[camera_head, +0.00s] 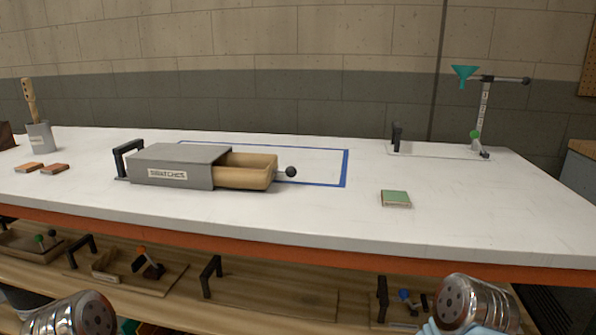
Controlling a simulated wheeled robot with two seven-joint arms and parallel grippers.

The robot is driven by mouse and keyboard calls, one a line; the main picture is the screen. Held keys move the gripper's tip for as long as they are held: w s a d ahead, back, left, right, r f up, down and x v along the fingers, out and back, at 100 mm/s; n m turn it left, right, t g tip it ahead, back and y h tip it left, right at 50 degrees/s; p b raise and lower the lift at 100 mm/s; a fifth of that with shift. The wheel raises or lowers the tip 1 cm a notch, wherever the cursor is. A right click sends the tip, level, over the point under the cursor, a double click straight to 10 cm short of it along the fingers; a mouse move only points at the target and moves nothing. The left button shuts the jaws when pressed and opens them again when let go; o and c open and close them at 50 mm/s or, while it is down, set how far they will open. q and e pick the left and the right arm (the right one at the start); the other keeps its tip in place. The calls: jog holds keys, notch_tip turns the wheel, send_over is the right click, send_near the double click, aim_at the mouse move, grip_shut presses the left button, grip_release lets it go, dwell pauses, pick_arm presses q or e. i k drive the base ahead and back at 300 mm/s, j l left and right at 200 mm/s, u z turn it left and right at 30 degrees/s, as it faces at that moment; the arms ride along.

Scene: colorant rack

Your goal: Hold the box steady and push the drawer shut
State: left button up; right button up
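The grey box (178,154) with a label reading SWATCHES stands on the white table. It has a black handle (126,160) at its left end. Its wooden drawer (244,172) sticks out to the right, clearly open, with a dark round knob (291,172) at its right end. The drawer's inside is mostly hidden by its front wall. Neither gripper shows; only metal parts of my arms appear at the bottom left and bottom right, below the table edge. Nothing of mine touches the box or drawer.
A blue outline (346,170) is marked on the table (480,220) behind and right of the box. A green-topped tile (395,198) lies to the right. A stand (481,115) with a teal funnel (464,74) is at the back right. A grey cup (40,137) and reddish tiles (54,169) are left.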

aim_at(226, 170)
jog(key=i+j+z, duration=0.1)
jog(key=j, duration=0.35)
jog(key=i+j+z, duration=0.1)
jog(key=j, duration=0.35)
jog(key=i+j+z, duration=0.1)
jog(key=j, duration=0.4)
jog(key=i+j+z, duration=0.1)
jog(key=j, duration=0.4)
jog(key=i+j+z, duration=0.1)
jog(key=j, duration=0.4)
jog(key=k, duration=0.85)
jog(key=i, duration=0.95)
